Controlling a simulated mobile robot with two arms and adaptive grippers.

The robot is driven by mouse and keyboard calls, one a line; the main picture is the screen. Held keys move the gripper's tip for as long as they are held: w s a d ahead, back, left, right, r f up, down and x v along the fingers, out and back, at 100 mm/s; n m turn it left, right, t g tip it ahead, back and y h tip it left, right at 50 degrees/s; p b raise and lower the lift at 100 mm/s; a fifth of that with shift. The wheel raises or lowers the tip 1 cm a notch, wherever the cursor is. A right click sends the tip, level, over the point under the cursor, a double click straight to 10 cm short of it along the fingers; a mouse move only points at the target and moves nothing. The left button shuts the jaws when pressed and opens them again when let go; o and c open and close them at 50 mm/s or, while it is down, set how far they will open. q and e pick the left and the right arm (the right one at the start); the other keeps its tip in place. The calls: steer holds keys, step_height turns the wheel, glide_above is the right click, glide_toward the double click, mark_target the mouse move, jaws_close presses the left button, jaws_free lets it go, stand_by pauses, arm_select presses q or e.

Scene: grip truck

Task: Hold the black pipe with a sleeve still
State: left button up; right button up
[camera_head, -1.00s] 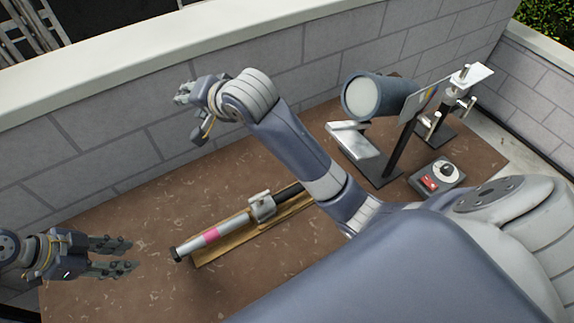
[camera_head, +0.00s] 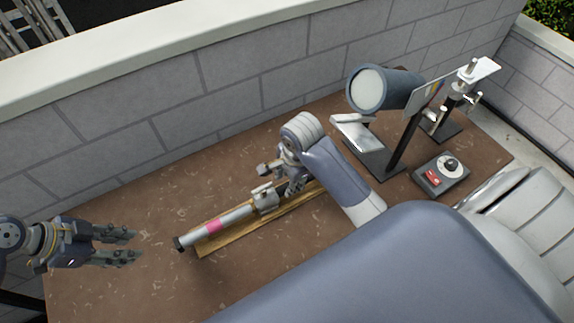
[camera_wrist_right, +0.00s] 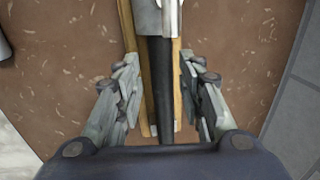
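The black pipe (camera_wrist_right: 158,85) lies along a wooden board (camera_head: 212,247) on the brown table. A grey sleeve with a pink band (camera_head: 214,226) and a clamp-like metal block (camera_head: 265,198) sit on it. In the right wrist view, my right gripper (camera_wrist_right: 165,95) is open, its fingers on either side of the black pipe and the board, with gaps showing. In the head view my right gripper (camera_head: 284,173) is by the pipe's right end, and my arm hides that end. My left gripper (camera_head: 134,246) is open and empty, left of the pipe's left end.
A dark cylindrical lamp-like device (camera_head: 385,90) on a stand is at the back right. A small control box with a red button (camera_head: 441,174) sits to its right. A block wall (camera_head: 150,120) runs behind the table (camera_head: 150,290). The front left of the table is clear.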

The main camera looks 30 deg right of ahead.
steer(key=f, duration=0.3)
steer(key=w+f, duration=0.1)
steer(key=f, duration=0.2)
steer(key=shift+w+f, duration=0.2)
steer(key=shift+f, duration=0.2)
steer(key=shift+c, duration=0.6)
